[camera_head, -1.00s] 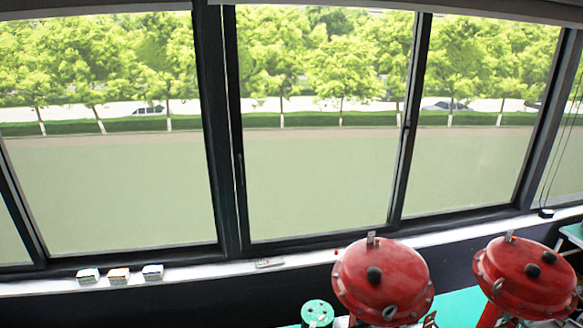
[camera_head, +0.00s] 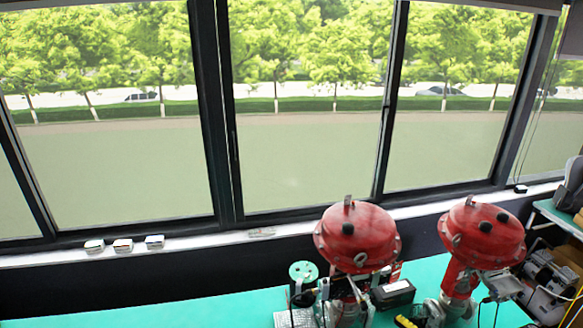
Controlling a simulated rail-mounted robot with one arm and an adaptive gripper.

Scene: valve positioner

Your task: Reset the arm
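My arm and my gripper do not show in the head view. Two red valve actuators stand upright on the green bench (camera_head: 160,308). The left red actuator (camera_head: 355,238) has a device with a green round cover (camera_head: 303,271) at its left. The right red actuator (camera_head: 482,236) stands nearer the right edge, with its lower body and fittings partly in view.
A black box (camera_head: 392,294) lies between the actuators. Cables hang near the right actuator. Several small white boxes (camera_head: 123,245) sit on the window sill at left. Grey equipment (camera_head: 545,280) stands at the lower right. The bench's left part is clear.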

